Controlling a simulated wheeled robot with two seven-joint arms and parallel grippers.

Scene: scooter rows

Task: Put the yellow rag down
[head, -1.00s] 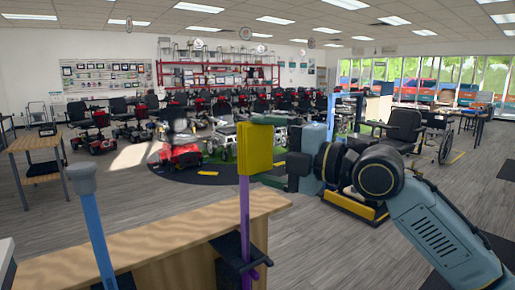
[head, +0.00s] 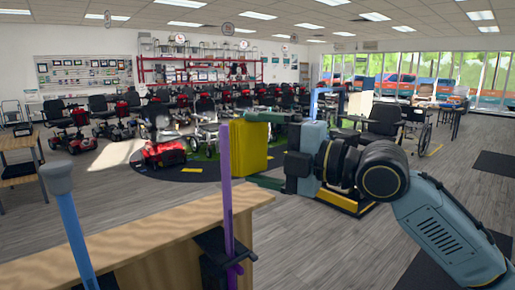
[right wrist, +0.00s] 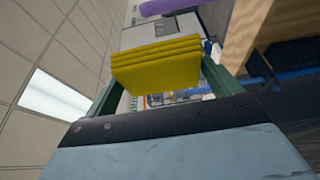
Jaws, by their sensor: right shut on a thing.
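The yellow rag (head: 250,149) looks like a folded, layered block in the middle of the head view. My right gripper (head: 266,150) is shut on it, with one finger above and one below in that view. The right wrist view also shows the layered rag (right wrist: 156,64) between the fingers. The rag is in the air, just right of a purple pole (head: 226,180) in the head view. I cannot tell whether they touch. My left gripper is not in view.
A wood-topped counter (head: 150,228) stands in front, with a dark clamp-like bracket by the purple pole. A blue pole with a grey top (head: 68,215) stands at left. A wooden table (head: 18,155) is at far left. Open grey floor lies right of the counter; scooters stand behind.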

